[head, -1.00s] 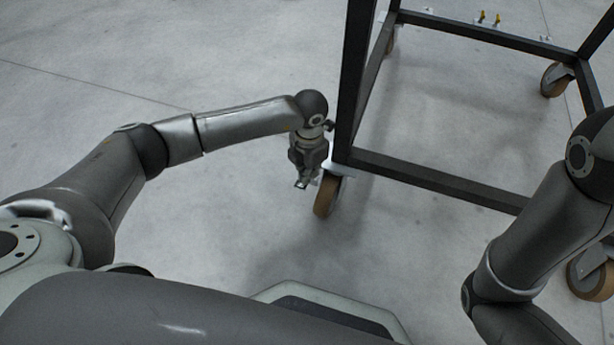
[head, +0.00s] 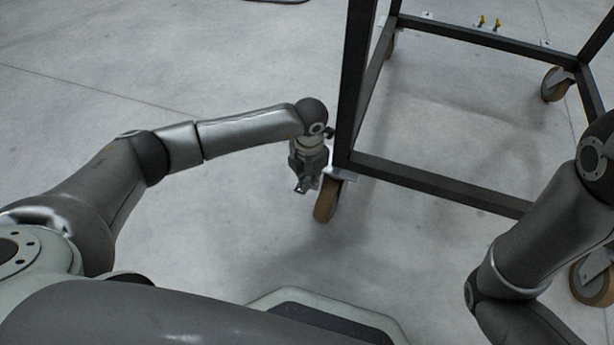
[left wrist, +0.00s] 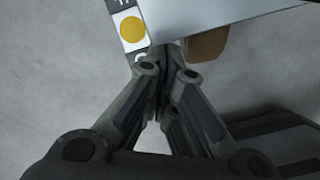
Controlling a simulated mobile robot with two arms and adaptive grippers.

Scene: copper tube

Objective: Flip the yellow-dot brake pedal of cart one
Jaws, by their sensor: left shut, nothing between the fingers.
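The cart's dark frame (head: 432,182) stands at the right in the head view. Its near-left caster wheel (head: 326,203) is brown and sits under the frame corner. My left gripper (head: 302,188) is shut and empty, pointing down just left of that wheel. In the left wrist view the shut fingertips (left wrist: 163,62) reach the edge of a grey metal plate (left wrist: 205,15). A yellow dot (left wrist: 132,29) on a white label shows just left of the plate. Part of the brown wheel (left wrist: 207,45) shows below the plate. The pedal itself is mostly hidden or not distinguishable. My right gripper is out of view.
Other casters stand at the far right (head: 556,84) and near right (head: 592,278) of the cart. The grey floor left of the cart is clear. The cart's upright post rises beside my left wrist.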

